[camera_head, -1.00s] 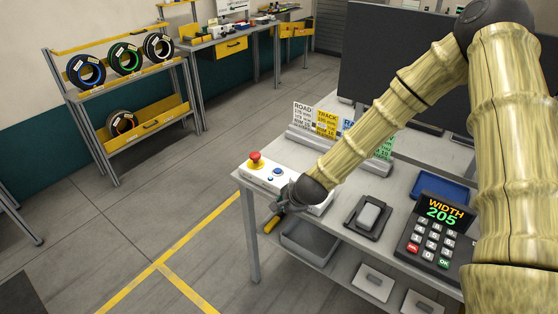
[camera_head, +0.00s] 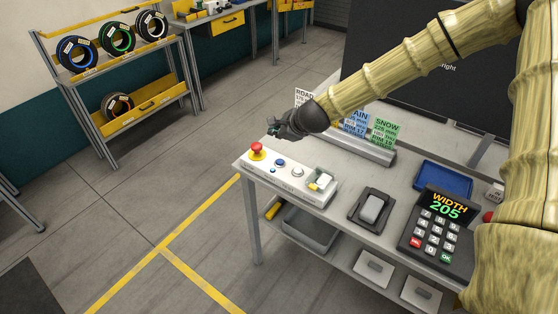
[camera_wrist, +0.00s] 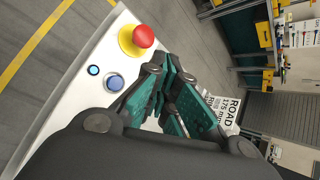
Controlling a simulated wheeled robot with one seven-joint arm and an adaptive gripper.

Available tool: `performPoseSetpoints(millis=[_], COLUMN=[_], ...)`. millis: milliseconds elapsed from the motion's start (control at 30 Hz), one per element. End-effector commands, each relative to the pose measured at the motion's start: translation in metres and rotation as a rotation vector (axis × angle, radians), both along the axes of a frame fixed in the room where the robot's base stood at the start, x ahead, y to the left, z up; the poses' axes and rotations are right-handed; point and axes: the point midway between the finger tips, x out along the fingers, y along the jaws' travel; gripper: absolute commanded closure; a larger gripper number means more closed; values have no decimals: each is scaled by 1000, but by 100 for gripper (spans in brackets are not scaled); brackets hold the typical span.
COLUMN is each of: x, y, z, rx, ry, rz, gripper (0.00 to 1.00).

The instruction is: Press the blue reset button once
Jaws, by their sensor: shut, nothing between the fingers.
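The blue button (camera_head: 280,162) sits on the white control box (camera_head: 312,190) at the table's left end, between a red mushroom button (camera_head: 257,150) and a grey-white button (camera_head: 297,173). A small lit blue lamp (camera_head: 272,170) lies in front of it. The blue button also shows in the wrist view (camera_wrist: 114,82), left of my fingers, with the red button (camera_wrist: 143,36) beyond. My gripper (camera_head: 277,130) is shut and empty, in the air behind the box and apart from the blue button. In the wrist view its green fingers (camera_wrist: 170,68) are together.
Sign cards (camera_head: 385,131) stand in a grey holder behind the box. A black pad (camera_head: 370,208), a keypad reading WIDTH 205 (camera_head: 438,225) and a blue tray (camera_head: 443,178) lie to the right.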

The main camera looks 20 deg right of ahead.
Motion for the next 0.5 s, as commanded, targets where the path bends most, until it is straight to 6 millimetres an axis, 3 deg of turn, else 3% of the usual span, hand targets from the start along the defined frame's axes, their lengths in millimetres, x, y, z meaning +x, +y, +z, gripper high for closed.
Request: performPoseSetpoints(millis=[267, 500], x=[0, 0], y=[1, 2], z=[-10, -34], rx=[0, -1], ry=[1, 0], rz=[1, 4], gripper=[100, 100])
